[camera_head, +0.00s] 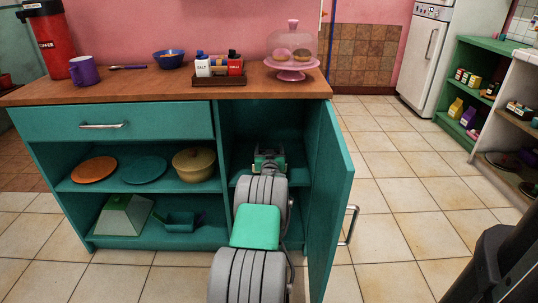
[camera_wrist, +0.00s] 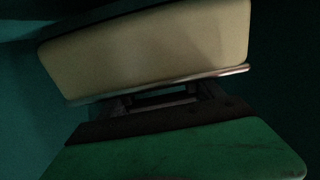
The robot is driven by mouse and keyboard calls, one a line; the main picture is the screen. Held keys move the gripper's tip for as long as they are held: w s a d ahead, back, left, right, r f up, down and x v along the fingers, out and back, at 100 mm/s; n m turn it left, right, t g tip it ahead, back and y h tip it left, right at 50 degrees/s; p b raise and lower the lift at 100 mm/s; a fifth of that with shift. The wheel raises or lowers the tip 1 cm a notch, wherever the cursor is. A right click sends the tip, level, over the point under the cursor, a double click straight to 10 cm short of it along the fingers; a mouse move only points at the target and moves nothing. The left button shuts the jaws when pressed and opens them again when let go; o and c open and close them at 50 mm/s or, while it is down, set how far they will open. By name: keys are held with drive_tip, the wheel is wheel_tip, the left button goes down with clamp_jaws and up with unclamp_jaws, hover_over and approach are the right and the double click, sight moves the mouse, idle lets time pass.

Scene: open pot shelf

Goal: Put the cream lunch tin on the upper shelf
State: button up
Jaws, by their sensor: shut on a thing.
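The cream lunch tin (camera_wrist: 150,47) fills the upper part of the wrist view, with a pale metal rim along its lower edge. It looks slightly tilted in that picture. My gripper (camera_wrist: 160,97) is shut on the tin at that near edge. In the head view my gripper (camera_head: 268,160) reaches into the open right compartment of the teal cabinet, above its upper shelf (camera_head: 300,183). The tin cannot be made out clearly there, hidden by my wrist and the dark interior. Whether the tin touches the shelf cannot be told.
The open teal door (camera_head: 334,200) stands close on the right of my arm. A teal divider (camera_head: 222,150) bounds the left. The wooden counter (camera_head: 140,88) lies overhead.

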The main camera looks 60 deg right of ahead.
drive_tip(key=shift+f, duration=0.65)
drive_tip(key=o, duration=2.1)
drive_tip(key=shift+r, duration=0.3)
drive_tip(key=p+v, duration=0.3)
drive_tip(key=v, duration=0.9)
drive_tip(key=shift+f, duration=0.15)
drive_tip(key=shift+p, duration=0.3)
